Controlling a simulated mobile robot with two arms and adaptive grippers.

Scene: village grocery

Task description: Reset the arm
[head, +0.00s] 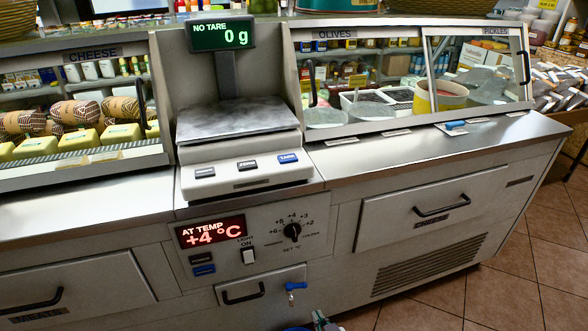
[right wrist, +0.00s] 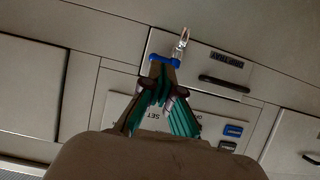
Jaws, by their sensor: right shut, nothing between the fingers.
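My right gripper (head: 318,321) shows only in part at the bottom edge of the head view, in front of the counter's lower front. In the right wrist view its teal fingers (right wrist: 163,98) are shut, with nothing held between them. A small blue-handled tap (head: 292,288) sits on the counter front by the small lower drawer, just above the gripper in the head view. The tap (right wrist: 165,60) also shows just beyond the fingertips in the right wrist view; I cannot tell the gap between them. My left gripper is not in view.
The counter front (head: 345,225) carries a temperature panel (head: 211,231), a dial (head: 292,231), a light switch (head: 248,256) and drawers with protruding handles (head: 443,206). A scale (head: 238,130) reading 0 g stands above, between glass-fronted cases. Tiled floor (head: 530,270) is free at right.

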